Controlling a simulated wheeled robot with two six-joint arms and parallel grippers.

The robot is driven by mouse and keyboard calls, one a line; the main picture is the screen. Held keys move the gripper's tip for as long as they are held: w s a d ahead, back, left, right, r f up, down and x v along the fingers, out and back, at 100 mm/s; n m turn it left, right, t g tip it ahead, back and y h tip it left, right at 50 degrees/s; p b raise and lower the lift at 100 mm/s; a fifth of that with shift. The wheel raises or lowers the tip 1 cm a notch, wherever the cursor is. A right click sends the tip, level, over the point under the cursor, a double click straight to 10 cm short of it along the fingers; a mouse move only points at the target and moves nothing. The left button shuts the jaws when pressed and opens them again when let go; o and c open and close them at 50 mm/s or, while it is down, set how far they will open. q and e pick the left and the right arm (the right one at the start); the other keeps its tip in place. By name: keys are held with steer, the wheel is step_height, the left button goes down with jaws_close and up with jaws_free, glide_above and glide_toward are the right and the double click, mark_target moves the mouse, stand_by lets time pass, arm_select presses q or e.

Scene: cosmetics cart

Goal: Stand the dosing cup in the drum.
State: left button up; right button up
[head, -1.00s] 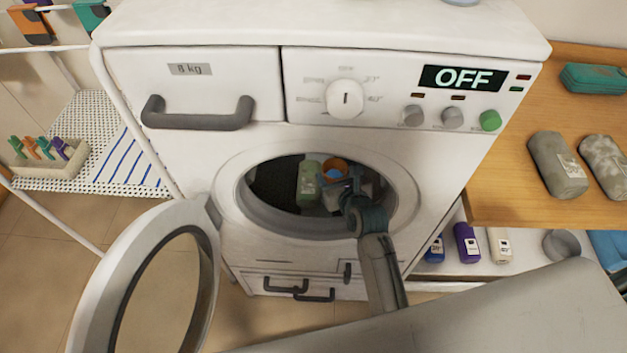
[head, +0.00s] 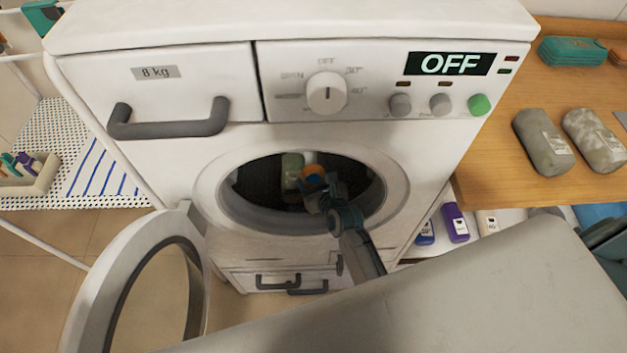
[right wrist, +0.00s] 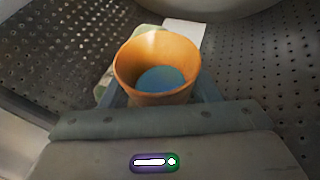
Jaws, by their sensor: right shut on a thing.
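The orange dosing cup (head: 313,172), blue inside, is just within the round door opening of the washing machine. It also shows in the right wrist view (right wrist: 128,68), mouth up and slightly tilted. My right gripper (head: 320,186) reaches into the opening and is shut on the cup; in the right wrist view its fingers (right wrist: 157,97) lie on either side of it. The dark perforated drum (head: 250,182) surrounds it, and its holed wall fills the right wrist view (right wrist: 262,70). Whether the cup touches the drum floor cannot be told.
A green bundle (head: 291,172) with a pale label lies in the drum beside the cup. The machine's door (head: 88,290) stands open at the left. The door rim (head: 212,195) borders the arm's way. A wooden counter (head: 500,165) with grey rolls is at the right.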

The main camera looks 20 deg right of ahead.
steer(key=shift+f, duration=0.35)
steer(key=shift+s+f, duration=0.15)
steer(key=shift+f, duration=0.1)
steer(key=o, duration=0.7)
steer(key=shift+f, duration=0.1)
steer(key=o, duration=0.3)
steer(key=shift+s+f, duration=0.1)
steer(key=shift+f, duration=0.05)
steer(key=shift+r, duration=0.6)
steer(key=v, duration=1.1)
steer(key=shift+s+r, duration=0.1)
steer(key=shift+r, duration=0.25)
steer(key=shift+s+r, duration=0.1)
steer(key=shift+d, duration=0.1)
arm_select(q)
steer(key=shift+w, duration=0.1)
